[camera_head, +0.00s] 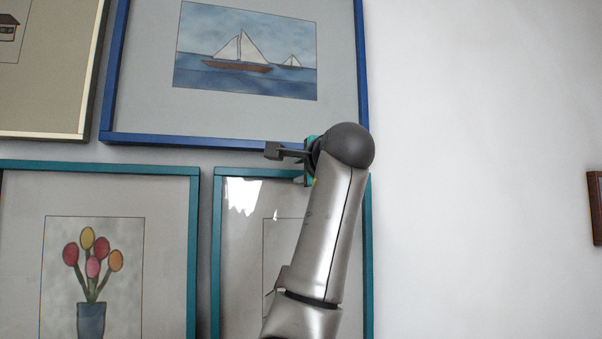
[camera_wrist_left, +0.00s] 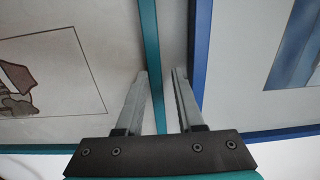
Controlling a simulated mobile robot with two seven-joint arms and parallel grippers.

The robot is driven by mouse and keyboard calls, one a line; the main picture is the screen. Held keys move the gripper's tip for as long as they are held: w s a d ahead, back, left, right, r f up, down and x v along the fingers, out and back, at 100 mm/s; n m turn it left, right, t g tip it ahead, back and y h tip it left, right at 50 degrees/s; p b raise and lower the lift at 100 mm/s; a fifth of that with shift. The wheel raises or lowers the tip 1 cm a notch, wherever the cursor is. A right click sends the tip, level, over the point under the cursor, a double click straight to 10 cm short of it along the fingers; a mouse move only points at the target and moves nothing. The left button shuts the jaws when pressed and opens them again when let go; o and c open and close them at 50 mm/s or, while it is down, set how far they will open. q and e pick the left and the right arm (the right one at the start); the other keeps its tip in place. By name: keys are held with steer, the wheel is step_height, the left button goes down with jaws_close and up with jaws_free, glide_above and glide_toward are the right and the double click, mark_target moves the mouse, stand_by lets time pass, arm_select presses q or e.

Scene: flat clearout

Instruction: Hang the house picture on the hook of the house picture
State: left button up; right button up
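The house picture (camera_head: 82,70) is at the upper left of the head view, in a pale cream frame. Only its lower right part and the edge of a small house drawing show. Its hook is not visible. My left gripper (camera_head: 268,151) is well to its right, between the blue-framed sailboat picture (camera_head: 240,145) and a teal-framed picture (camera_head: 368,270). In the left wrist view the two fingers (camera_wrist_left: 160,82) stand apart on either side of the teal frame bar, with a gap on the blue side. My right gripper is out of view.
A teal-framed tulip picture (camera_head: 193,250) hangs at the lower left. My left arm covers much of the other teal-framed picture. Bare wall (camera_head: 480,150) lies to the right, up to a brown frame (camera_head: 596,208) at the edge.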

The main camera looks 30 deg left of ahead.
arm_select(q)
steer(key=shift+o, duration=1.4)
steer(key=shift+d, duration=0.1)
steer(key=shift+w+f, duration=0.1)
steer(key=shift+f, duration=0.25)
steer(key=b+v, duration=0.5)
steer(key=v, duration=1)
steer(key=shift+s+r+b, duration=0.25)
steer(key=shift+r+b, duration=0.05)
steer(key=shift+b, duration=0.1)
steer(key=shift+f, duration=0.1)
